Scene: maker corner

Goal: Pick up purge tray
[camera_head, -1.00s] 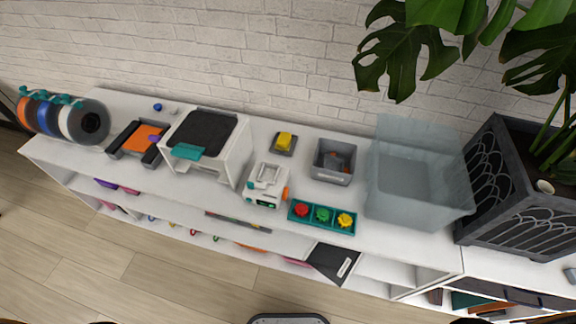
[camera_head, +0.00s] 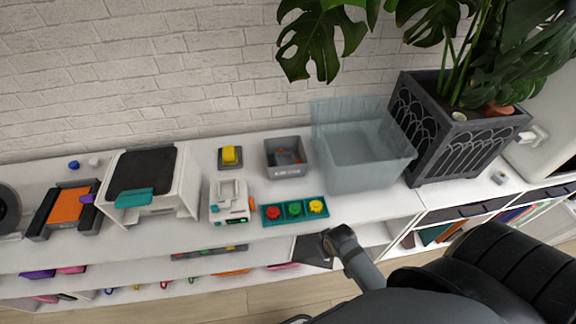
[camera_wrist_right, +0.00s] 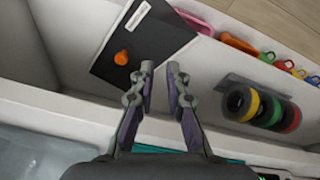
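A small grey open tray (camera_head: 287,171) with orange scraps in it stands on the white shelf top, just left of the clear bin; it looks like the purge tray. Nothing touches it. My right arm comes in from the lower right in the head view, in front of the shelf. In the right wrist view my right gripper (camera_wrist_right: 161,72) is open, with nothing between its fingers. It points past the shelf edge towards a black sheet or folder (camera_wrist_right: 145,35) with a small orange piece on it. The grey tray is not seen in that view. My left gripper is not in view.
A translucent bin (camera_head: 367,168) and a dark planter (camera_head: 455,145) stand right of the tray. A teal holder (camera_head: 272,215) with red, green and yellow knobs lies in front. A white device (camera_head: 228,203) and yellow block (camera_head: 231,155) are to its left.

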